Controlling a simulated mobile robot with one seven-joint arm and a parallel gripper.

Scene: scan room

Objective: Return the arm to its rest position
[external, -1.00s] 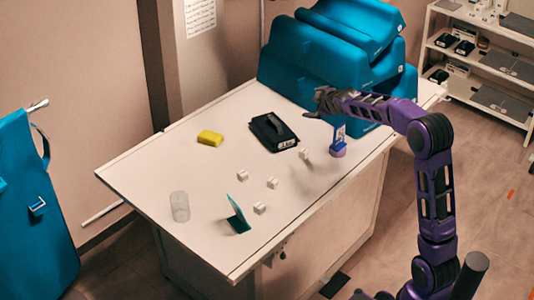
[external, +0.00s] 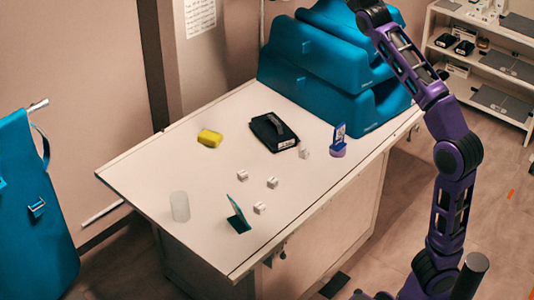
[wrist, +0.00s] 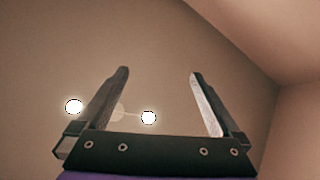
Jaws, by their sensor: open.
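My gripper (wrist: 158,75) is open and empty in the wrist view, its two fingers wide apart against a plain ceiling with bright lamps. In the external view my purple arm stands at the right and reaches up past the top edge, so the gripper itself is out of that picture. The arm is well above the table and touches nothing that I can see.
The white table (external: 150,168) bears a yellow block (external: 210,138), a black case (external: 273,132), a purple-based stand (external: 338,150), several small white cubes, a clear cylinder (external: 180,206) and a teal angled card (external: 238,215). Teal cushions (external: 330,85) are stacked behind. Shelves (external: 482,75) stand right.

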